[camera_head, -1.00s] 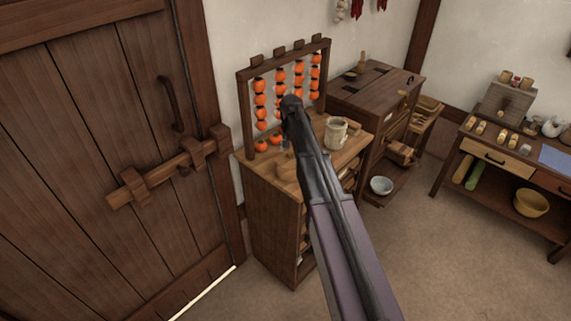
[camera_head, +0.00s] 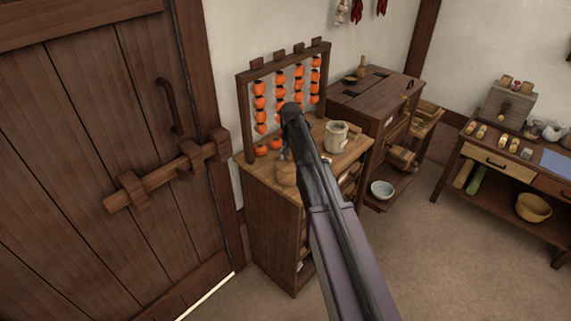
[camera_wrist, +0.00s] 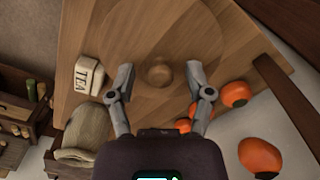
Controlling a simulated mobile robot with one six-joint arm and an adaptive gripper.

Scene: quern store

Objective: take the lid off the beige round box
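The round box shows in the wrist view as a wide pale wooden lid (camera_wrist: 185,45) with a small round knob (camera_wrist: 159,73) in its middle. In the head view the box (camera_head: 286,174) is a light brown shape on the cabinet top, partly hidden behind my arm. My gripper (camera_wrist: 160,69) is open, with one finger on each side of the knob and a gap on both sides. I cannot tell how high the fingertips are above the lid. The lid appears to be on the box; its walls are hidden from above.
Orange fruits (camera_wrist: 235,94) lie close to my right finger in the wrist view. A rack of hanging orange fruits (camera_head: 243,110) stands behind the box. A block marked TEA (camera_wrist: 89,74) lies left of my gripper.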

